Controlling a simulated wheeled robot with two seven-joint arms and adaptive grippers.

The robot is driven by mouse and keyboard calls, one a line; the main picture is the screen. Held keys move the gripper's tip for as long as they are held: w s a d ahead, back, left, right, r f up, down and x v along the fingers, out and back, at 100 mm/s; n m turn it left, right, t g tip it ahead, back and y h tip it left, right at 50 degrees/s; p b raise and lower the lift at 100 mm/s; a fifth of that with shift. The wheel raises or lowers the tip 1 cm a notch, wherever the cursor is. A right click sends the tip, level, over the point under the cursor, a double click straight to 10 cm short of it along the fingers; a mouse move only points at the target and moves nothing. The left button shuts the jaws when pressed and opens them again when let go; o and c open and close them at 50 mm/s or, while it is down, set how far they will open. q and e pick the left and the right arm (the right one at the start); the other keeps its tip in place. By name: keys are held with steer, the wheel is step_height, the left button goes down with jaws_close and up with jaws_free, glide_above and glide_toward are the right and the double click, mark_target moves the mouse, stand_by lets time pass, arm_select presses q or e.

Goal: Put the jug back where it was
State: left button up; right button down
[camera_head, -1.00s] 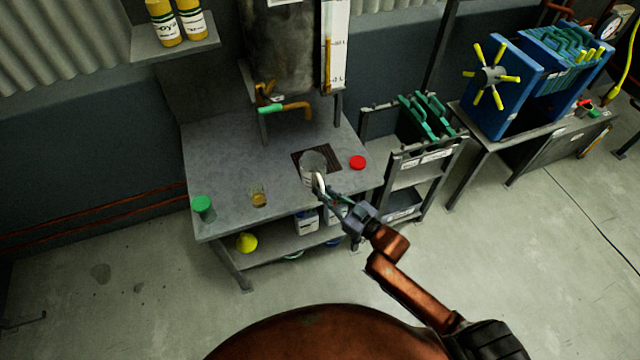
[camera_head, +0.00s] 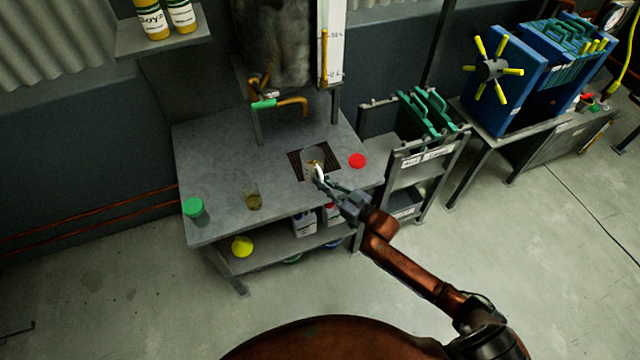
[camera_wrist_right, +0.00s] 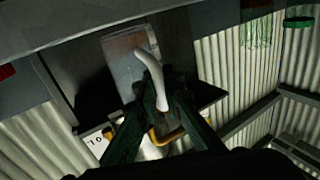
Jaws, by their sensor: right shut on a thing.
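A clear jug (camera_head: 311,155) with a white handle (camera_head: 319,173) is over the dark grate (camera_head: 329,169) on the grey table (camera_head: 225,150). My right gripper (camera_head: 325,183) is shut on the handle, on the jug's near side. In the right wrist view, the jug (camera_wrist_right: 130,55) shows beyond the green-dark fingers (camera_wrist_right: 155,95), with the white handle (camera_wrist_right: 152,75) between them. I cannot tell whether the jug's base touches the grate. My left gripper is not in view.
A red lid (camera_head: 357,161) lies right of the grate. A small glass of amber liquid (camera_head: 252,199) and a green-capped container (camera_head: 195,211) stand at left. A pipe with a green-handled tap (camera_head: 265,104) is behind the grate. The table between is clear.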

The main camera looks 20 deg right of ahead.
steer(key=shift+f, duration=0.5)
steer(key=shift+r, duration=0.1)
steer(key=c, duration=2.1)
jaws_free()
steer(key=shift+f, duration=0.2)
steer(key=shift+s+r, duration=0.1)
steer(key=shift+r, duration=0.05)
steer(key=p+v, duration=0.1)
steer(key=v, duration=1.1)
steer(key=shift+r+p, duration=0.1)
steer(key=shift+p, duration=0.3)
